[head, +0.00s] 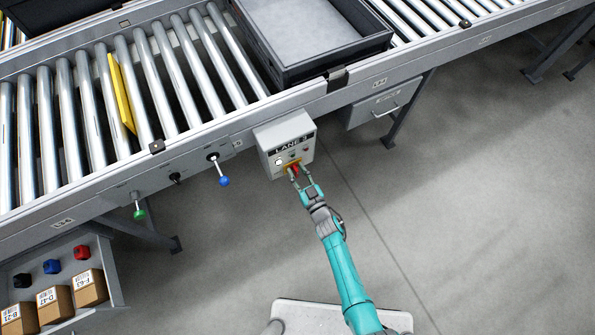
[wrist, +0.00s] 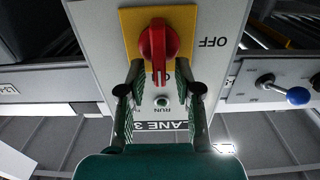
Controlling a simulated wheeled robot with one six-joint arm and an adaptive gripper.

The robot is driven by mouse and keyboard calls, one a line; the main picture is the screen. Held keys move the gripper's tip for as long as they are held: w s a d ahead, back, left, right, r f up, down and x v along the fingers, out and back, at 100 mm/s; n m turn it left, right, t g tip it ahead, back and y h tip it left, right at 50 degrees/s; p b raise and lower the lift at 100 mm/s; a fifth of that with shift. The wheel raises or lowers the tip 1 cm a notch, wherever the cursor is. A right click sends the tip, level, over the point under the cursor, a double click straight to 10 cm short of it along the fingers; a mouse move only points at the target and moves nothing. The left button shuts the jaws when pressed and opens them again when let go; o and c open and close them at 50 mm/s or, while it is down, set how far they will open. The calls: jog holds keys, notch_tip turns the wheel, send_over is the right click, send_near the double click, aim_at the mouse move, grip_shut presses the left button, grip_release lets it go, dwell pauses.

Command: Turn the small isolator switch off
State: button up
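The isolator switch is a red rotary handle (wrist: 157,42) on a yellow plate (wrist: 186,22), on the front of a grey LANE 3 box (head: 272,153). In the wrist view the handle's grip points down, with a white line toward the RUN lettering. The OFF lettering (wrist: 212,42) is to the right of the plate. In the head view the handle is small and partly hidden by my fingers. My gripper (wrist: 159,82) is open, its two fingers on either side of the handle's lower end, with a visible gap on both sides.
A blue-knobbed lever (head: 223,180), a small black knob (head: 175,178) and a green-knobbed lever (head: 139,213) sit on the conveyor rail left of the box. A dark tray (head: 331,62) and a yellow panel (head: 121,92) rest on the rollers. Floor right of my arm is clear.

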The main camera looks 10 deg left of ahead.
grip_shut()
jog(key=shift+n, duration=0.3)
jog(key=n, duration=0.2)
jog(key=shift+s+a+n, duration=0.15)
jog(key=shift+a+n, duration=0.15)
jog(key=shift+n, duration=0.1)
jog(key=n, duration=0.4)
jog(key=shift+s+a+f+n, duration=0.25)
jog(key=shift+a+n, duration=0.05)
jog(key=n, duration=0.5)
jog(key=shift+s+a+f, duration=0.15)
jog(key=shift+a+f, duration=0.1)
jog(key=shift+f, duration=0.15)
jog(key=shift+a+f+n, duration=0.1)
jog(key=shift+f+n, duration=0.15)
jog(key=shift+n, duration=1)
jog(key=shift+f+n, duration=0.2)
jog(key=shift+n, duration=1.05)
